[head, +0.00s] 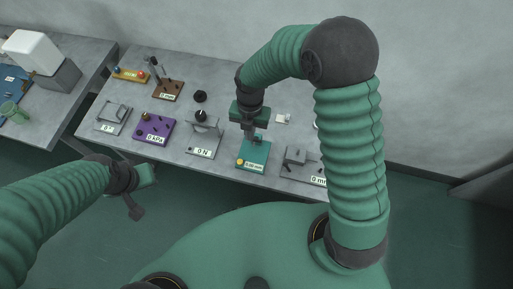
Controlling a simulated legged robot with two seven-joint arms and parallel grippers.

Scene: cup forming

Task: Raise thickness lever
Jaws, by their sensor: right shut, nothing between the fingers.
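A teal plate (248,158) with a small readout in mm and a yellow knob sits near the table's front edge. My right gripper (251,138) is shut and empty, pointing down over the back of this plate. It hides any lever there, and I cannot tell whether its tips touch anything. A brown plate (167,90) with an upright dark post and an mm label stands at the back left. A grey device (298,158) labelled mm stands to the right, partly behind my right arm. My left gripper (143,193) is in front of the table, away from the devices; its fingers are unclear.
The grey table (225,85) also holds a purple kPa plate (155,129), a grey N device (203,138), a yellow plate (130,75), a grey device (112,118) and black knobs. A second table with a white-topped box (32,49) stands at left.

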